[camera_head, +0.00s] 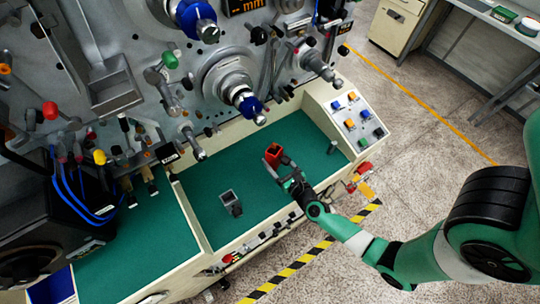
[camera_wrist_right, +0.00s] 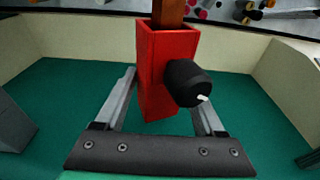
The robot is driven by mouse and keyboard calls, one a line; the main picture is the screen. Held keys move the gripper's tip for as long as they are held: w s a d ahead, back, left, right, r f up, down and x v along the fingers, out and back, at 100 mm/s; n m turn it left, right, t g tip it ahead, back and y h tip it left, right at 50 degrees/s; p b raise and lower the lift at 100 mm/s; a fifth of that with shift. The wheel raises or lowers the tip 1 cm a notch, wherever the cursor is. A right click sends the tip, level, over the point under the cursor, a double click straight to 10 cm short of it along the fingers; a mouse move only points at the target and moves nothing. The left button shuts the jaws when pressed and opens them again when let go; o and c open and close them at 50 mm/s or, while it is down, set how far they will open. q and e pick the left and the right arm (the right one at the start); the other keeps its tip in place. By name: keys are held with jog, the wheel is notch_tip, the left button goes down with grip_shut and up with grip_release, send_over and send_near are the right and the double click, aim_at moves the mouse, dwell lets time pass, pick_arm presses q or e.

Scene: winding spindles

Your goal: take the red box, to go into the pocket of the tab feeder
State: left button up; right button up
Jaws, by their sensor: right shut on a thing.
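The red box (camera_head: 273,152) is upright and open-topped, above the green tray floor in the head view. In the right wrist view the red box (camera_wrist_right: 152,78) stands between the two fingers, with a brown piece (camera_wrist_right: 170,12) showing at its top and a black round knob (camera_wrist_right: 187,83) on its front. My right gripper (camera_head: 277,169) is shut on the red box; its fingers (camera_wrist_right: 163,100) run along both sides of it. A small grey open-topped holder (camera_head: 231,199) stands on the green floor to the left. I cannot tell which part is the tab feeder's pocket. My left gripper is not in view.
The green tray floor (camera_head: 205,187) has free room around the holder. A pale wall bounds it, with a button panel (camera_head: 358,118) at the right. Spindles with blue knobs (camera_head: 250,106) and levers overhang the back. A divider (camera_head: 190,215) separates another green bay.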

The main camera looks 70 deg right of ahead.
jog(key=shift+f+v, duration=0.25)
jog(key=shift+v, duration=1.25)
jog(key=shift+f+v, duration=0.2)
jog(key=shift+v, duration=1.3)
jog(key=shift+f+v, duration=0.25)
jog(key=shift+v, duration=1.25)
jog(key=shift+a+r, duration=0.1)
